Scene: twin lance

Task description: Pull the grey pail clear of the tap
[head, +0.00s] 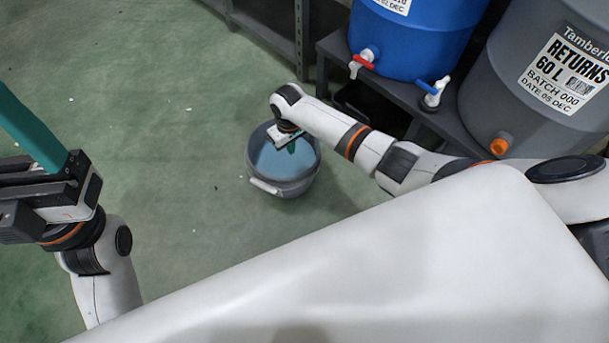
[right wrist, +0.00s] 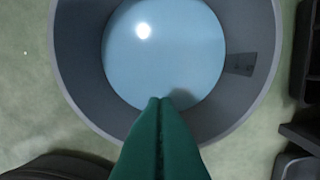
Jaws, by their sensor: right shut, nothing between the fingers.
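The grey pail (head: 262,174) stands upright on the green floor with pale blue liquid inside and a light grip on its near side. A tap with a red handle (head: 363,62) sits low on the blue drum, right of and beyond the pail. A second tap has a blue handle (head: 433,94). My right gripper (head: 292,147) is over the pail's opening. In the right wrist view its green fingers (right wrist: 159,100) are together, empty, in front of the liquid inside the pail's wall (right wrist: 78,75). My left gripper (head: 30,130) is at the far left, away from the pail; its finger gap is unclear.
The blue drum (head: 410,40) and a grey drum with an orange plug (head: 500,146) stand on a dark rack (head: 335,48). The rack is close to my right arm. Green floor (head: 180,130) left of the pail is open.

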